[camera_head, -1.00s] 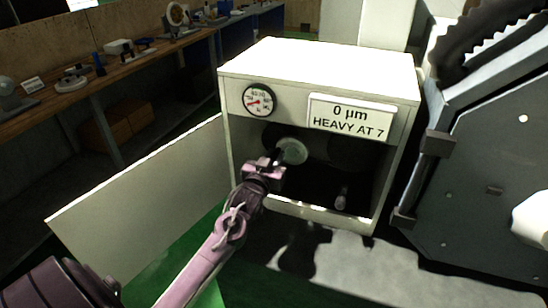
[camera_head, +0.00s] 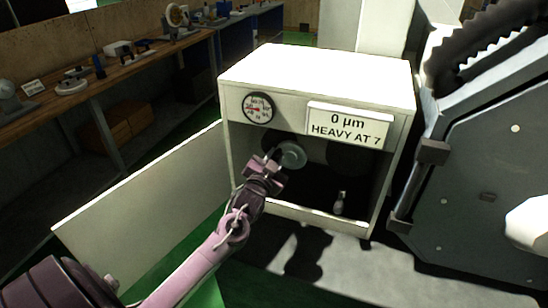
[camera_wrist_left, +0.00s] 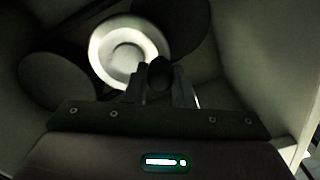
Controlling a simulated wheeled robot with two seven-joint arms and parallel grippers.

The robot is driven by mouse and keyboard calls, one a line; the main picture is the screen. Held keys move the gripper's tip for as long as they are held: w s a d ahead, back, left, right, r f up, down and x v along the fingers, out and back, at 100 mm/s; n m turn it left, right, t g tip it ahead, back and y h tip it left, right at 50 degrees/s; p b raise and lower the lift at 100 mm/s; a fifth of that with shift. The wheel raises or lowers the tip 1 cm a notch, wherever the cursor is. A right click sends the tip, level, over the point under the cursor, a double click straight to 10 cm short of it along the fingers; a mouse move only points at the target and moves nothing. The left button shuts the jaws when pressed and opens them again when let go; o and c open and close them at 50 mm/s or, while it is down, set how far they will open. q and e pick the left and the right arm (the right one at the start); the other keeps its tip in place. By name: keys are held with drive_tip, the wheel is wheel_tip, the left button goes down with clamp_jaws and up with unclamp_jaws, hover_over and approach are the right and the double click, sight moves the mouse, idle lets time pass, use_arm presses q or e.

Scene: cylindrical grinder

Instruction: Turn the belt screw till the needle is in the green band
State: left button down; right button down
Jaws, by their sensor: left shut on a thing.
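The white cabinet (camera_head: 315,75) stands open at the front, with the round gauge (camera_head: 257,108) at its upper left. The gauge has a red needle that seems to point left; the picture is too small to tell its place against a green band. My left gripper (camera_head: 273,160) reaches into the opening, in front of a pale round disc (camera_head: 292,155). In the left wrist view its fingers (camera_wrist_left: 161,88) are shut on a dark round-ended piece (camera_wrist_left: 160,72), seemingly the belt screw, in front of the bright disc (camera_wrist_left: 128,50). My right gripper is not in view.
A sign (camera_head: 347,124) reads "0 µm HEAVY AT 7". The open door panel (camera_head: 145,195) stretches left of the cabinet. A small bottle-like object (camera_head: 340,203) stands inside, lower right. A large dark machine (camera_head: 480,170) stands close on the right.

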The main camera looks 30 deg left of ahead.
use_arm(q)
drive_tip(key=shift+d+r+m, duration=0.2)
drive_tip(key=shift+r+m, duration=0.1)
drive_tip(key=shift+m, duration=0.8)
drive_tip(key=shift+p, duration=0.3)
drive_tip(key=c, duration=1.2)
unclamp_jaws()
drive_tip(key=shift+c, duration=0.2)
drive_tip(key=b+v, duration=0.2)
drive_tip(key=v, duration=0.5)
drive_tip(key=shift+s, duration=0.35)
drive_tip(key=shift+d, duration=0.1)
